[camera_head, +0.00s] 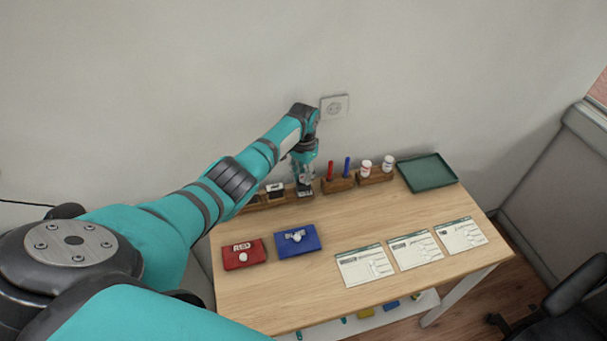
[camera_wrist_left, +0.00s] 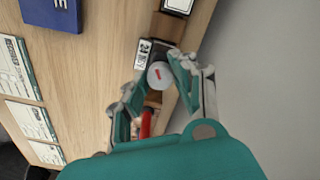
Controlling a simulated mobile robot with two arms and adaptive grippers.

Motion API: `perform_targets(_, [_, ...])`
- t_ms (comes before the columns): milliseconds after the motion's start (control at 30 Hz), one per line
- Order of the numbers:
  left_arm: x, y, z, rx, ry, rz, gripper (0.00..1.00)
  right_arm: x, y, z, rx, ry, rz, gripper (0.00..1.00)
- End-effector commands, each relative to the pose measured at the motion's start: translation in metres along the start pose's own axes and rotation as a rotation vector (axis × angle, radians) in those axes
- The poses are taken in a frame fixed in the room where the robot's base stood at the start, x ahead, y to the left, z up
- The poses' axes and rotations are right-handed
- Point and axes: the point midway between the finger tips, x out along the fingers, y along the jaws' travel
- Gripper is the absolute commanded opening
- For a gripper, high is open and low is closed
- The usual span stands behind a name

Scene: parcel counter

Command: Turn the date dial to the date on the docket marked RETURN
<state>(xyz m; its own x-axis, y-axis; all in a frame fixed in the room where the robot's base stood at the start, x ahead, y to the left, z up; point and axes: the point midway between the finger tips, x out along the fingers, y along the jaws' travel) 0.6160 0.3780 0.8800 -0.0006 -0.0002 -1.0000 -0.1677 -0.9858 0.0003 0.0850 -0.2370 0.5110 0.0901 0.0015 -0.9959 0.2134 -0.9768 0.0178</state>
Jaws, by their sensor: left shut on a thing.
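My left gripper (camera_head: 304,178) reaches down at the back of the table. In the left wrist view its fingers (camera_wrist_left: 155,84) are closed on a round white dial knob (camera_wrist_left: 160,74) with a red mark. The knob sits beside a small black-and-white panel (camera_wrist_left: 149,52), whose print I cannot read. Three white dockets with green top bands lie flat at the front right: a left one (camera_head: 365,267), a middle one (camera_head: 415,250) and a right one (camera_head: 461,236). Their words are too small to tell which is marked RETURN. My right gripper is not in view.
A red box (camera_head: 231,260) and a blue box (camera_head: 312,241) lie front left. Wooden holders with a red marker (camera_head: 330,170), a blue marker (camera_head: 347,167) and white bottles (camera_head: 366,168) stand along the back. A green tray (camera_head: 428,183) is back right. The middle is clear.

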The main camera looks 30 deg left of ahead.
Motion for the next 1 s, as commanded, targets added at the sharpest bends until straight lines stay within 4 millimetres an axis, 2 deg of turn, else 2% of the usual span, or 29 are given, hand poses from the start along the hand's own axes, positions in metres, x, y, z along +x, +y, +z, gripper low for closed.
perform_targets(467, [-0.0004,0.0000,-0.0004,0.016,0.001,0.000,0.00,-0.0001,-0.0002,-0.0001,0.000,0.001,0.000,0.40])
perform_targets(500, [-0.0004,0.0000,-0.0004,0.015,0.001,0.000,0.27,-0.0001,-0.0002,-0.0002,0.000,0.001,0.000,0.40])
perform_targets(667, [-0.0004,0.0000,-0.0003,0.015,0.001,0.000,0.48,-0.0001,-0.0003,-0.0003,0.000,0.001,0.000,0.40])
perform_targets(1000, [-0.0039,-0.0003,-0.0006,0.015,0.002,0.000,0.50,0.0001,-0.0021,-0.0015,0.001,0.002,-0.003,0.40])
